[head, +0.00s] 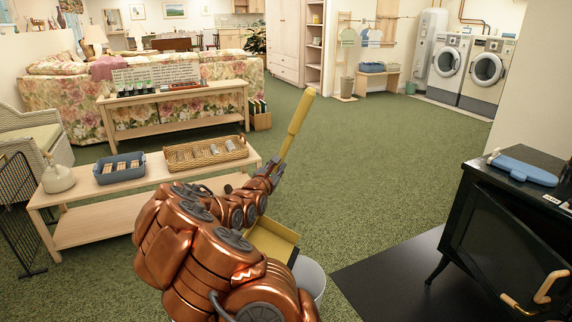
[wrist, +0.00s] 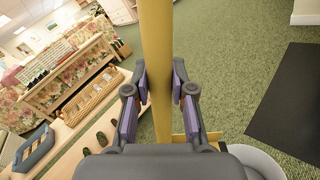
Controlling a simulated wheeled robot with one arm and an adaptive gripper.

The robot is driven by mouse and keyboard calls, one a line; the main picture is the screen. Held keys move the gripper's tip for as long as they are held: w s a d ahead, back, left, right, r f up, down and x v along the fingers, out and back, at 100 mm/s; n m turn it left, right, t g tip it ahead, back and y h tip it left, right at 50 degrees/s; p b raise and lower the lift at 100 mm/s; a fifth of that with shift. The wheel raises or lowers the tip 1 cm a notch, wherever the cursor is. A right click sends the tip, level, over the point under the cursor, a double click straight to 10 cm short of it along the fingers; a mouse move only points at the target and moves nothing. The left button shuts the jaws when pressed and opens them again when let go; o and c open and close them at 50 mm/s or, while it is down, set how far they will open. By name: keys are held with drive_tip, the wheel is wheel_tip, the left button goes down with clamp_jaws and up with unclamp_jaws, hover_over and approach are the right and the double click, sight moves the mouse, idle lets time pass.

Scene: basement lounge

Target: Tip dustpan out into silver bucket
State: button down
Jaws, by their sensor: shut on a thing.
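The dustpan is yellow with a long handle (head: 298,125) that rises up and to the right in the head view. My gripper (head: 268,174) is shut on this handle. In the wrist view my gripper (wrist: 158,88) has its purple-grey pads on both sides of the handle (wrist: 157,45). The dustpan's pan (head: 275,240) shows low behind my arm, and its contents cannot be made out. The silver bucket (head: 314,280) stands low beside the pan, partly hidden by the pan and my arm. Its pale rim also shows in the wrist view (wrist: 264,161).
A low wooden bench (head: 85,189) with a blue bin (head: 119,169) and a wicker tray (head: 206,153) is at left. A black stove (head: 510,225) with a blue object (head: 524,171) on top stands at right on a dark mat (head: 385,275). Green carpet beyond is clear.

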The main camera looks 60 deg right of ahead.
drive_tip(key=w+p, duration=0.2)
drive_tip(key=shift+w+a+n, duration=0.3)
drive_tip(key=shift+w, duration=0.05)
drive_tip(key=shift+w+a+f+n+p, duration=0.85)
drive_tip(key=shift+w+f+p, duration=0.75)
drive_tip(key=shift+w, duration=1.8)
drive_tip(key=shift+w+a+f+n+p, duration=0.85)
drive_tip(key=shift+w+p, duration=1.15)
drive_tip(key=shift+w, duration=1.4)
drive_tip(key=shift+d+r, duration=0.15)
drive_tip(key=shift+r, duration=2.2)
